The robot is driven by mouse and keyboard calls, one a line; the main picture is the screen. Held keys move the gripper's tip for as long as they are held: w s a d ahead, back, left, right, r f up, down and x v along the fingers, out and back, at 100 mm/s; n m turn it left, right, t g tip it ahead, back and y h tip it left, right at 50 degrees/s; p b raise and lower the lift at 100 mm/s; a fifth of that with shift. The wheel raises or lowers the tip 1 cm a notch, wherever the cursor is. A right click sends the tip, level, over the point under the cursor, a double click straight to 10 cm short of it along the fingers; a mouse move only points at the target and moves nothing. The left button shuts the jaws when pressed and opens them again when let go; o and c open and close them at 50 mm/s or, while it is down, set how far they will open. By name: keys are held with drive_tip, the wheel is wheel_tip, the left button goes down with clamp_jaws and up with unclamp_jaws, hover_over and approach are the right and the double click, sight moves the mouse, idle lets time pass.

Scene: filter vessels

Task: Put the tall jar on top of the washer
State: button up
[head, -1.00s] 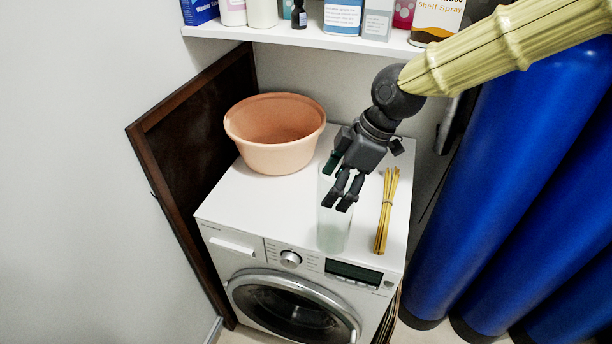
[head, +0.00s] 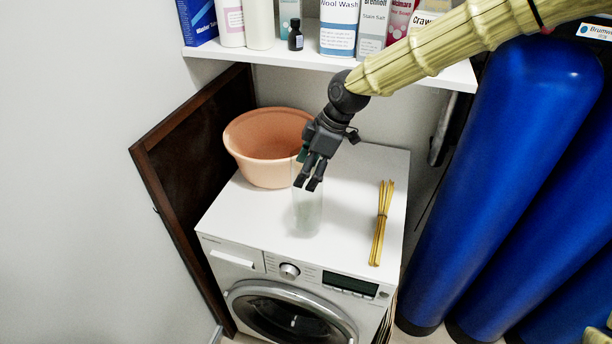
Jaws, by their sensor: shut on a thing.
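The tall jar (head: 307,215) is clear, pale glass and upright, over the middle of the white washer's top (head: 345,235). My gripper (head: 308,184) comes down from the upper right and is shut on the jar's upper part. The fingers partly hide the rim. The jar's base appears at or just above the washer top; I cannot tell whether it touches.
A peach basin (head: 265,170) stands at the back left of the washer, close behind the jar. A bundle of yellow sticks (head: 381,225) lies to the right. A shelf of bottles (head: 300,57) hangs above. Blue cylinders (head: 500,180) stand at the right.

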drive_tip(key=shift+w+a, duration=0.1)
drive_tip(key=shift+w, duration=0.05)
drive_tip(key=shift+w+a+f+p, duration=0.15)
drive_tip(key=shift+f+p, duration=0.35)
drive_tip(key=shift+f, duration=0.4)
drive_tip(key=shift+w+d+f+p, duration=0.1)
drive_tip(key=shift+f+p, duration=0.35)
drive_tip(key=shift+f, duration=0.45)
drive_tip(key=o, duration=1.9)
drive_tip(key=shift+f, duration=0.1)
drive_tip(key=shift+o, duration=0.2)
drive_tip(key=b+v, duration=0.3)
drive_tip(key=v, duration=0.9)
